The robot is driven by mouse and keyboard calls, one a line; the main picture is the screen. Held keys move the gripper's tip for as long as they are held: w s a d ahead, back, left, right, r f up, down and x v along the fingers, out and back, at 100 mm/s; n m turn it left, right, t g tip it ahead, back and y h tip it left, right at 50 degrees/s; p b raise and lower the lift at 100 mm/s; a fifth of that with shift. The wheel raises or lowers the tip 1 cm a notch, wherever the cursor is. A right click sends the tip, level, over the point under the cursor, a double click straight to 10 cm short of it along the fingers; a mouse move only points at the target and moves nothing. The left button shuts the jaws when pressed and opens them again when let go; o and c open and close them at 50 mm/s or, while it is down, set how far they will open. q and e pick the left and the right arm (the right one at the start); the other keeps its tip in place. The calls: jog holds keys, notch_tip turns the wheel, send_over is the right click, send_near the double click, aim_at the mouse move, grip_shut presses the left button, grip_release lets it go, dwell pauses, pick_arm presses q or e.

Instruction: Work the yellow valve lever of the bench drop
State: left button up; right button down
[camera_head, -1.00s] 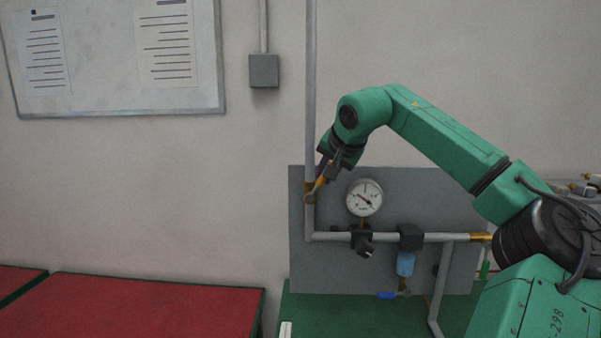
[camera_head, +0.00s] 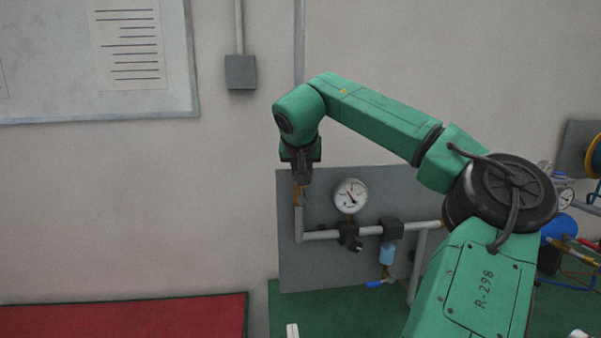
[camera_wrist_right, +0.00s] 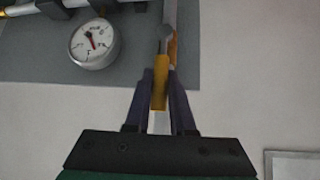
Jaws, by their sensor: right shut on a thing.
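The yellow valve lever (camera_head: 301,196) is on the vertical grey pipe at the left of the grey panel. My right gripper (camera_head: 301,180) comes down on it from above and is shut on it. In the right wrist view the lever (camera_wrist_right: 160,88) shows between the two dark fingers (camera_wrist_right: 161,82). It points along the pipe, upright in the head view. The valve body is mostly hidden by the gripper and lever. My left gripper is not in view.
A round pressure gauge (camera_head: 351,195) stands just right of the lever. A regulator (camera_head: 349,235) and a blue filter bowl (camera_head: 387,253) are on the horizontal pipe. A red bench top (camera_head: 120,318) is at lower left.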

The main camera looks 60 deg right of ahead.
jog(key=c, duration=0.8)
grip_release()
jog(key=shift+w, duration=0.1)
jog(key=shift+o, duration=0.2)
jog(key=b+v, duration=0.2)
jog(key=v, duration=1.2)
jog(key=shift+a, duration=0.25)
jog(key=shift+r, duration=0.15)
